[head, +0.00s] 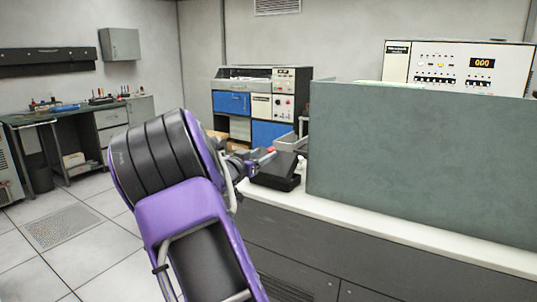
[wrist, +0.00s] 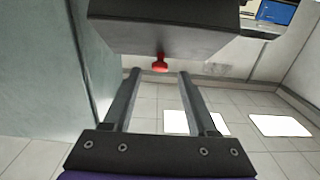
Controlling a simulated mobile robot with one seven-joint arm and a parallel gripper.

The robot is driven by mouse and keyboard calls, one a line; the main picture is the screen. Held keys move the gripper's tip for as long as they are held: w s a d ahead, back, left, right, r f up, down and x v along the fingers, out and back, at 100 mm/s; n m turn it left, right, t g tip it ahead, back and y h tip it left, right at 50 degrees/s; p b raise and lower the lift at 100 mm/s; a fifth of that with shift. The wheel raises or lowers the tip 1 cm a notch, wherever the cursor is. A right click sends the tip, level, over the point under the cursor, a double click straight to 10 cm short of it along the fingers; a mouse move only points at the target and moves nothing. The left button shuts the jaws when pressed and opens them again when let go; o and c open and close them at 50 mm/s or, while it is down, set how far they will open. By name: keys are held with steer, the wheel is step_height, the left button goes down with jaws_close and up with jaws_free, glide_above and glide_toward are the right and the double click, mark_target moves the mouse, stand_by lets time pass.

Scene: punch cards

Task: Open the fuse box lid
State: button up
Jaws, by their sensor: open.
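A dark box (head: 275,174), which I take to be the fuse box, sits on the white counter beside the grey-green partition. Its lid looks shut. The wrist view looks upside down, so the box (wrist: 165,30) fills the top there, with a small red knob (wrist: 160,66) on its edge. A red spot near my gripper in the head view (head: 267,152) seems to be this knob. My gripper (wrist: 160,74) is open and empty. The knob lies in line with the gap between its fingertips; I cannot tell whether it is between them in depth.
The tall partition (head: 420,165) stands close on the right of the box and shows at the left of the wrist view (wrist: 40,70). The white counter (head: 400,230) runs along its foot. A blue-fronted console (head: 260,105) stands behind. Open floor lies to the left.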

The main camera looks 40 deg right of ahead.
mark_target(270, 151)
steer(key=shift+x, duration=1.75)
jaws_close()
